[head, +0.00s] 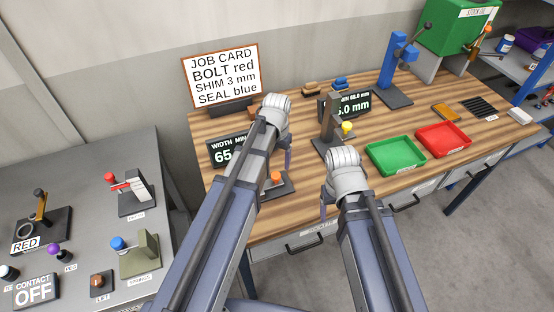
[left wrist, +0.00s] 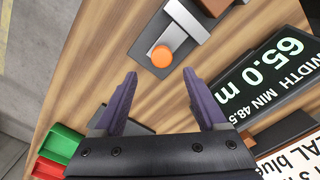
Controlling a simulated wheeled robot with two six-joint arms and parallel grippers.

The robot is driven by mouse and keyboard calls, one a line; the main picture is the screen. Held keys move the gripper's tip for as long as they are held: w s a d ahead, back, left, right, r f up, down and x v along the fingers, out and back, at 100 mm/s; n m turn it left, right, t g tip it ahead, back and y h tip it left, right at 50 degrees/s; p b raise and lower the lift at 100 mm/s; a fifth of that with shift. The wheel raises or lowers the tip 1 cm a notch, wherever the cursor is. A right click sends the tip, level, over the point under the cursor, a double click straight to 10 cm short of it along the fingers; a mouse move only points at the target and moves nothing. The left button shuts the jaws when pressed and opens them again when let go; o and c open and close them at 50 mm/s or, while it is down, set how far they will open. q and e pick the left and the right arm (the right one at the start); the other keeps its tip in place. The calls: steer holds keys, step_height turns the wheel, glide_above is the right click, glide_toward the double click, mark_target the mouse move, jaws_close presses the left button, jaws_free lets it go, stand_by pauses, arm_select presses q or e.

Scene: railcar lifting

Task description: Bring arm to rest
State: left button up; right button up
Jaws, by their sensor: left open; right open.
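My left gripper (left wrist: 158,95) is open and empty in the left wrist view, its two purple fingers spread above the wooden workbench (left wrist: 85,75). In the head view my left gripper (head: 288,158) is over the left part of the bench, partly hidden by its own wrist. My right gripper (head: 323,205) is near the bench's front edge in the head view, left of the green tray. Only part of its purple finger shows there. I see nothing held in either gripper.
A gauge with an orange knob (head: 277,178) stands close to my left gripper. A width display (head: 228,152), a job card (head: 222,75), a green tray (head: 397,153) and a red tray (head: 443,140) are on the bench. A grey control table (head: 75,185) stands at the left.

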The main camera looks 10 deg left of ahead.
arm_select(q)
steer(key=shift+r, duration=0.65)
arm_select(e)
steer(key=shift+r, duration=0.6)
arm_select(q)
steer(key=s+d+f+b, duration=0.2)
steer(key=s+d+f, duration=0.1)
steer(key=s, duration=0.4)
steer(key=s+d+f+m+y+b, duration=0.1)
steer(key=s+d+f+b, duration=0.2)
steer(key=s+d, duration=0.2)
steer(key=s, duration=0.3)
steer(key=shift+s+d+m+b, duration=0.15)
steer(key=shift+s+m+b, duration=0.1)
steer(key=shift+m+b, duration=0.1)
arm_select(e)
step_height(320, 180, down, 6)
